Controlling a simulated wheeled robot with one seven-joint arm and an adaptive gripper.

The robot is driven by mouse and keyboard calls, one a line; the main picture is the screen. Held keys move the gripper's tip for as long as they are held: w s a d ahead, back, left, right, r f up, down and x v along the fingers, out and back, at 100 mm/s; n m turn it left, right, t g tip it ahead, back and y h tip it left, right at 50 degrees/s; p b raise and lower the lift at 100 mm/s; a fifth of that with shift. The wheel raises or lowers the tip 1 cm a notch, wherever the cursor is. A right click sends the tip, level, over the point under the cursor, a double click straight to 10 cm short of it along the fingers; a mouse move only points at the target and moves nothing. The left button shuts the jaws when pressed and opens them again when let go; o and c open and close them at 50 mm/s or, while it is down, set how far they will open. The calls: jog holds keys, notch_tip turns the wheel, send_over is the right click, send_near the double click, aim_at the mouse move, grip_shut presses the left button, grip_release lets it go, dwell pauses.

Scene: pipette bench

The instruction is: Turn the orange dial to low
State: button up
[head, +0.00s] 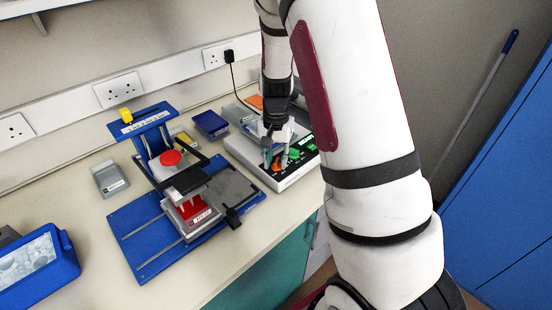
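The orange dial (277,167) is on the front panel of a white and grey device at the back right of the bench. It is small here and partly covered by my gripper, so its pointer setting cannot be read. My gripper (272,160) points down over the panel, with its fingertips at or just above the orange dial. I cannot tell whether they touch it or how far apart they are. Green dials (294,153) sit on a dark part of the panel (303,141), right of the orange one.
Left of the device stands a blue-framed press (150,240) with a red knob (171,158). A dark blue box (211,124) and a grey box (109,178) lie near the wall. A blue case (38,268) is at far left.

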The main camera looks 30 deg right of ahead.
aim_at(276, 162)
notch_tip(276, 162, up, 12)
dwell(0.6)
dwell(0.4)
jog(key=s+a+r+n+t, duration=0.1)
jog(key=s+a+r+n, duration=0.1)
jog(key=s+a+r, duration=0.3)
jog(key=s+a+r+n+t, duration=0.2)
jog(key=s+a+r+n, duration=0.15)
jog(key=r, duration=0.35)
jog(key=s+a+r+n+t, duration=0.1)
jog(key=s+a+n, duration=0.1)
jog(key=s, duration=0.4)
jog(key=s+a+r+n+t, duration=0.1)
jog(key=s+a+r+n, duration=0.1)
jog(key=s, duration=0.5)
jog(key=shift+s+r+t, duration=0.15)
jog(key=shift+r+t, duration=0.15)
jog(key=shift+a+n, duration=0.1)
jog(key=shift+n, duration=0.15)
